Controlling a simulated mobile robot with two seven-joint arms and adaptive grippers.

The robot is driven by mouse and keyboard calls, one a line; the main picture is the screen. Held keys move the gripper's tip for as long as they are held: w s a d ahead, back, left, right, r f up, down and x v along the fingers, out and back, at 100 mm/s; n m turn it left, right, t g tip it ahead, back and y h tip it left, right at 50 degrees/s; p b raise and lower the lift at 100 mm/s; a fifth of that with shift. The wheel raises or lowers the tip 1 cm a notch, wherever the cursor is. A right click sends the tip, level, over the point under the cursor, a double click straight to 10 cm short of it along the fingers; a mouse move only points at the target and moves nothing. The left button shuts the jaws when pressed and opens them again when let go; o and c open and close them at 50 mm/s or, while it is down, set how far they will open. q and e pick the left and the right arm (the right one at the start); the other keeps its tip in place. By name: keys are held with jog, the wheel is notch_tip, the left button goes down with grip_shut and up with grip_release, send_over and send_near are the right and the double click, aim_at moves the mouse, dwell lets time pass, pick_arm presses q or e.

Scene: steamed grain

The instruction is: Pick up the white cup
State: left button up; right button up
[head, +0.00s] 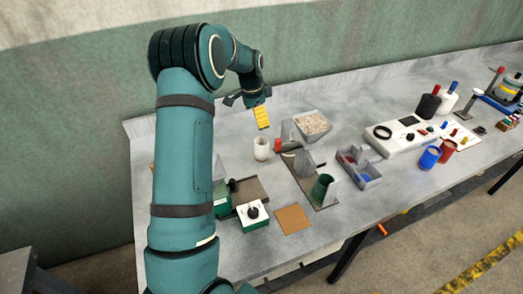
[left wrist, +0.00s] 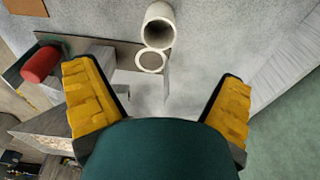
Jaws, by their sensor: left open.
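The white cup (head: 262,150) stands upright on the grey table in the head view, below my left gripper (head: 257,108). In the left wrist view, the white cup (left wrist: 159,22) is at the top centre with its round mouth showing. A smaller pale ring-shaped thing (left wrist: 151,60) lies right beside its mouth; I cannot tell whether they touch. My left gripper (left wrist: 157,78) is open, its yellow fingers wide apart with nothing between them. It is above and apart from the cup. My right gripper is not in view.
A red-ended thing (head: 278,146) and a grey hopper of grain (head: 312,124) stand just right of the cup. A green cup (head: 322,187), brown square (head: 293,218) and dial box (head: 252,214) are nearer the front. Bare table lies left of the cup.

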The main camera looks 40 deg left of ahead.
aim_at(262, 141)
pick_arm(q)
jog(key=f, duration=0.4)
jog(key=w+f, duration=0.1)
jog(key=f, duration=0.7)
jog(key=shift+w+d, duration=0.2)
jog(key=shift+d, duration=0.2)
jog(key=c, duration=1.4)
